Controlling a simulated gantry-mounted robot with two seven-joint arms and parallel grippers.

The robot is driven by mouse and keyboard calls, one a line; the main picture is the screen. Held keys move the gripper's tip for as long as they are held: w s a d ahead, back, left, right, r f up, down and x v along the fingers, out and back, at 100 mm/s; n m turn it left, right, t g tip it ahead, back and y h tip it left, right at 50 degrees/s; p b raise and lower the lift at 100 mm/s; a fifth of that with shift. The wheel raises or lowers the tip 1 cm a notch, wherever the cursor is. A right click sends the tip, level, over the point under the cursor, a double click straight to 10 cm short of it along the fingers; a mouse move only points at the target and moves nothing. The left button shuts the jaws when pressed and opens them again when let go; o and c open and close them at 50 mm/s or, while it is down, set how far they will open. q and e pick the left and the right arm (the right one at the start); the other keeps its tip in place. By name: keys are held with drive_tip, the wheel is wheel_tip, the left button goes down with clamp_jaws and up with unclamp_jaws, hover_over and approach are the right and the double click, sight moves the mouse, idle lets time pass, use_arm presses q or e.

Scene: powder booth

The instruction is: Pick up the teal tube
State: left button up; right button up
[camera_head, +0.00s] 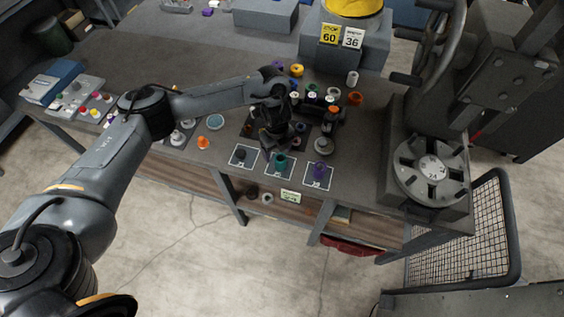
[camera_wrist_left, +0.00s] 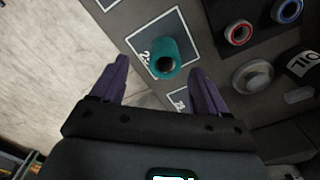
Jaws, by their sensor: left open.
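The teal tube (camera_head: 281,162) stands upright on the middle of three outlined squares at the table's front edge. In the left wrist view the teal tube (camera_wrist_left: 165,58) shows its open, dark top between the two finger tips. My left gripper (camera_head: 272,141) hangs over the table just behind the tube in the head view. In the wrist view my left gripper (camera_wrist_left: 161,69) is open, with one finger to each side of the tube and visible gaps between. Nothing is in its jaws. My right gripper does not show.
A dark tube (camera_head: 241,153) and a purple tube (camera_head: 319,169) stand on the squares either side. Behind are several coloured rings and jars, an orange piece (camera_head: 203,142) to the left, and a round turret fixture (camera_head: 432,169) at the right. The table's front edge is close.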

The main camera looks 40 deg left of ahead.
sight(281, 160)
use_arm(q)
wheel_tip(281, 160, down, 2)
drive_tip(key=shift+w+d+f, duration=0.1)
drive_tip(key=f, duration=0.2)
drive_tip(key=d+f, duration=0.1)
drive_tip(key=shift+w+f, duration=0.1)
drive_tip(key=shift+f, duration=0.85)
drive_tip(key=c, duration=1.2)
